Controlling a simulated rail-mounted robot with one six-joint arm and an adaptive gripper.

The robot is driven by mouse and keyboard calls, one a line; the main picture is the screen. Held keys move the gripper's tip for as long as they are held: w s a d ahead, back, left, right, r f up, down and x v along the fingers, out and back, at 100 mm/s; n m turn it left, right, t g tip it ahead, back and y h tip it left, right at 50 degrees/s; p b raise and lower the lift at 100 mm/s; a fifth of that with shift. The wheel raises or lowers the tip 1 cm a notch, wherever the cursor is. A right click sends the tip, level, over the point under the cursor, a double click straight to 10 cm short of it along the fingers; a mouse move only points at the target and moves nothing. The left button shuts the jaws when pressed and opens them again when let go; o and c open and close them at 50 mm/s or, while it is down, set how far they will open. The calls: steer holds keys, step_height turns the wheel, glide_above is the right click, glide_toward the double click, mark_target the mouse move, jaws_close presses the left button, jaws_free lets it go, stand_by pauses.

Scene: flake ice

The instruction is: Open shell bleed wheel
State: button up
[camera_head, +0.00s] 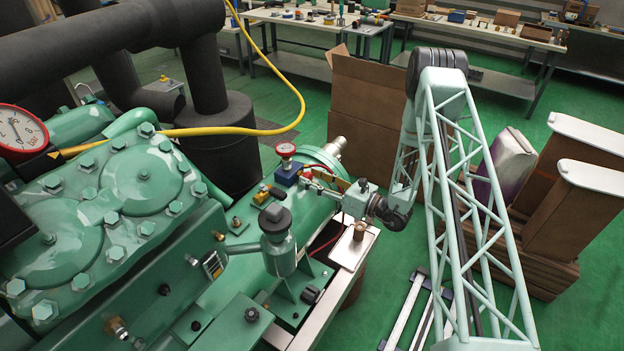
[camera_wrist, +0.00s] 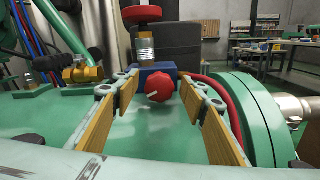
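A small red wheel (camera_wrist: 159,92) with a white mark sits on the front of a blue valve block (camera_wrist: 158,72) on the green shell. A round red-rimmed part (camera_wrist: 141,14) stands on a metal stem above the block; in the head view it looks like a small gauge (camera_head: 285,150). The blue block (camera_head: 288,174) also shows there. Which red part is the bleed wheel is not labelled. My gripper (camera_wrist: 160,84) is open, its yellow-padded fingers at either side of the front red wheel, with visible gaps. In the head view my gripper (camera_head: 312,179) reaches the block from the right.
A red hose (camera_wrist: 222,88) curves right of the block. A brass valve (camera_wrist: 82,72) stands to the left. In the head view, a green capped cylinder (camera_head: 279,249) stands in front, and a yellow hose (camera_head: 230,130) runs behind. Cardboard boxes (camera_head: 367,105) stand on the floor behind.

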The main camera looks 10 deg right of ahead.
steer(key=c, duration=0.9)
steer(key=shift+n+b, duration=0.45)
steer(key=shift+n, duration=0.05)
steer(key=n+b, duration=0.1)
steer(key=n, duration=0.1)
steer(key=n+b, duration=0.2)
steer(key=shift+s+a+f, duration=0.1)
steer(key=shift+a+f, duration=0.05)
steer(key=n+b, duration=0.3)
steer(key=n, duration=0.2)
steer(key=shift+s+b, duration=0.1)
steer(key=shift+b, duration=0.25)
